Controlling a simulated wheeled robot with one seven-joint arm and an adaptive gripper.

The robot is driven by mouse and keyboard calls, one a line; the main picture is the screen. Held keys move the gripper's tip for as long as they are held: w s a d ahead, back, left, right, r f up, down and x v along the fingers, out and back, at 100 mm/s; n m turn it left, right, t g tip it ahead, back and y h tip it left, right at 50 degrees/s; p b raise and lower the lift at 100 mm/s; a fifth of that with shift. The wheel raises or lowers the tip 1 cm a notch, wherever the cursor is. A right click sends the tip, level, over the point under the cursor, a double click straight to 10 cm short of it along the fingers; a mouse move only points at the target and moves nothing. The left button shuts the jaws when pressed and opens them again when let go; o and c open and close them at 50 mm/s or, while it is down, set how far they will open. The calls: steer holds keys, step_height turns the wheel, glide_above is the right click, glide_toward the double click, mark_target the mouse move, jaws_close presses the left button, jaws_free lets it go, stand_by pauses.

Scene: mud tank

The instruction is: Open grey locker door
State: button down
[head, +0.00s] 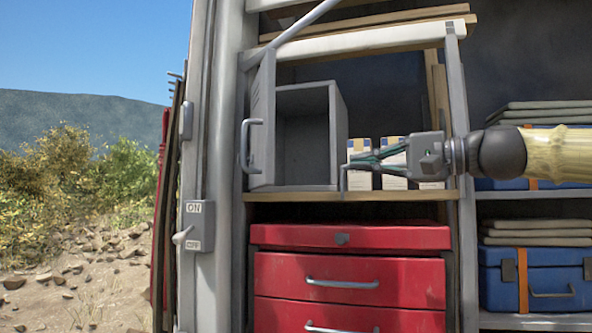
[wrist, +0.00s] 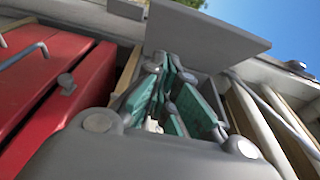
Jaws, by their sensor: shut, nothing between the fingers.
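The grey locker (head: 310,135) is a box on the wooden shelf, with its dark inside showing in the head view. Its grey door (head: 263,120) stands open, swung out to the left, with a bar handle (head: 250,145) on its outer face. My gripper (head: 347,168) is shut and empty, by the locker's right side and apart from the door handle. In the wrist view my green-padded fingers (wrist: 163,62) point toward a flat grey panel (wrist: 205,32), which looks like part of the locker or its door. Whether the fingertips touch it cannot be told.
Small boxes (head: 393,160) stand behind my gripper on the wooden shelf (head: 360,196). A red drawer cabinet (head: 350,265) is below. A grey post (head: 457,110) stands right of the locker. An ON/OFF switch (head: 197,226) is on the left frame. Open air lies left.

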steer(key=s+a+p+x, duration=0.1)
steer(key=p+x, duration=0.4)
steer(key=x, duration=0.8)
steer(key=shift+s+a, duration=0.5)
steer(key=shift+s, duration=0.25)
steer(key=shift+r, duration=0.15)
